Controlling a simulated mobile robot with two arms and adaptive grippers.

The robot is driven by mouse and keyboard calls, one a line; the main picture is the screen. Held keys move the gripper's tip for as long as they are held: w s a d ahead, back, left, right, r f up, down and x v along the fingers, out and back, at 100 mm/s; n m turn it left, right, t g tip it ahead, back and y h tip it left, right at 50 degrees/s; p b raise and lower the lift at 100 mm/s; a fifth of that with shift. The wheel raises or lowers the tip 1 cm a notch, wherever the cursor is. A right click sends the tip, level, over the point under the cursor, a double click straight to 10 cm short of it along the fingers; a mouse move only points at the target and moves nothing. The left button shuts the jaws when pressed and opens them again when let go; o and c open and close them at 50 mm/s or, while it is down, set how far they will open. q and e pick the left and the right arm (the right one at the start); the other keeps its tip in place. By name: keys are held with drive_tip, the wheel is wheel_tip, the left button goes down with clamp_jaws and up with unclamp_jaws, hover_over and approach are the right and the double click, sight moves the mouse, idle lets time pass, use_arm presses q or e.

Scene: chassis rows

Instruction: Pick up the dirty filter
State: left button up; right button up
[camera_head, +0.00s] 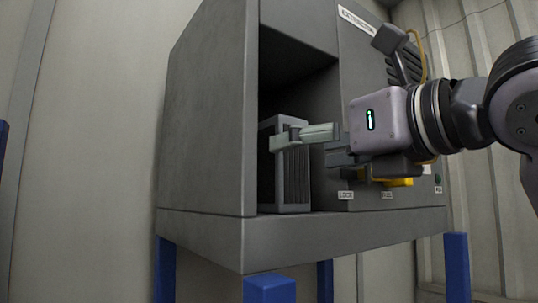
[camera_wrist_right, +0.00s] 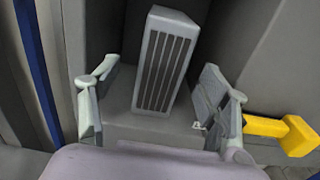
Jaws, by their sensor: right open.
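The filter (camera_head: 294,178) is a grey upright block with dark vertical slats on its front face. It stands inside the open bay of the grey extractor cabinet (camera_head: 205,110). In the right wrist view the filter (camera_wrist_right: 166,62) stands between and beyond the two fingers. My right gripper (camera_head: 306,140) reaches in from the right at the front of the bay. In the right wrist view it is open (camera_wrist_right: 161,108), with a finger on each side and nothing held. One finger overlaps the filter's upper part in the head view; contact cannot be told. My left gripper is not in view.
A yellow handle (camera_wrist_right: 285,132) sticks out from the cabinet front, right of the bay and close to my right gripper; it also shows in the head view (camera_head: 398,182). The bay's side walls stand close around the filter. Blue legs (camera_head: 270,289) carry the cabinet.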

sight(293, 150)
drive_tip(key=p+x, duration=0.1)
drive_tip(key=x, duration=0.4)
drive_tip(key=shift+w+a+p, duration=0.15)
drive_tip(key=shift+p, duration=0.2)
drive_tip(key=shift+w+r, duration=0.1)
drive_tip(key=p+x, duration=0.3)
drive_tip(key=x, duration=0.1)
drive_tip(key=shift+w+r+p, duration=0.2)
drive_tip(key=shift+p, duration=0.2)
drive_tip(key=shift+w+a+f, duration=0.15)
drive_tip(key=shift+w+a, duration=0.05)
drive_tip(key=shift+w, duration=0.1)
drive_tip(key=shift+s+d, duration=0.1)
drive_tip(key=shift+c, duration=0.7)
drive_tip(key=c, duration=1.3)
